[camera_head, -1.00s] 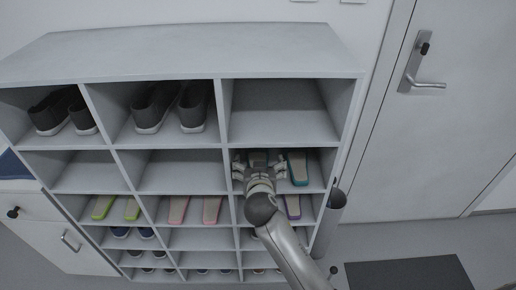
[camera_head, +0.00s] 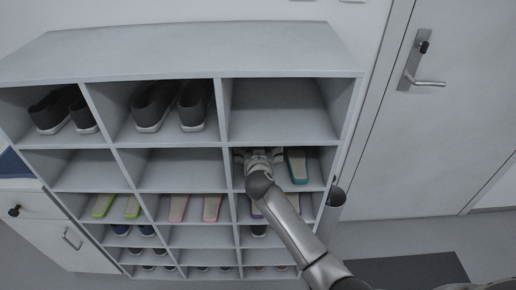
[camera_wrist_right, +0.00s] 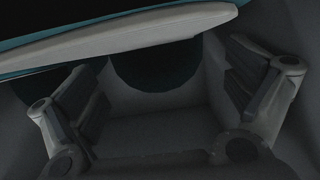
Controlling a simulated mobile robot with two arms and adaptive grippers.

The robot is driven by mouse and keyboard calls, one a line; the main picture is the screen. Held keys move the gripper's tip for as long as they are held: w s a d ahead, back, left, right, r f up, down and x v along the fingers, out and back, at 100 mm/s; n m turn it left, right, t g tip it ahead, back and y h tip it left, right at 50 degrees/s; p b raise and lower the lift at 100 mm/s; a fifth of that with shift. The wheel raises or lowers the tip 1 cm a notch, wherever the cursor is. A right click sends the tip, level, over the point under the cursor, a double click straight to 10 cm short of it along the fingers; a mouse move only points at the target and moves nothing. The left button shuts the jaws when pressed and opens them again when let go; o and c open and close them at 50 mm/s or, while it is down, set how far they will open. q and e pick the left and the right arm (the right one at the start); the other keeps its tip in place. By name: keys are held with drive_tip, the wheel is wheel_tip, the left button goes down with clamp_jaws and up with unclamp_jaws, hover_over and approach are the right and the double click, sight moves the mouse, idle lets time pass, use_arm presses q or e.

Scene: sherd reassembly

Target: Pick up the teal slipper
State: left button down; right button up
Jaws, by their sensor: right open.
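The teal slipper (camera_head: 297,167) stands in the right-hand compartment of the second row, near that compartment's right side. My right gripper (camera_head: 259,157) reaches into the same compartment, to the left of the slipper. In the right wrist view the gripper (camera_wrist_right: 165,98) is open, its two fingers wide apart with nothing held. A pale sole with a teal edge, the slipper (camera_wrist_right: 130,38), crosses the top of that view, close to the fingers. Dark teal rounded shapes lie behind it; I cannot tell what they are. My left gripper is not in view.
The grey shelf (camera_head: 180,50) has dividers close around my gripper. Dark shoes (camera_head: 193,105) stand in the top row. Green (camera_head: 104,206) and pink (camera_head: 178,208) slippers lie in the row below. The top right compartment (camera_head: 275,120) is empty. A door (camera_head: 440,130) is at right.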

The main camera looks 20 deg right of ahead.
drive_tip(key=c, duration=1.1)
drive_tip(key=shift+c, duration=0.3)
drive_tip(key=shift+r, duration=0.1)
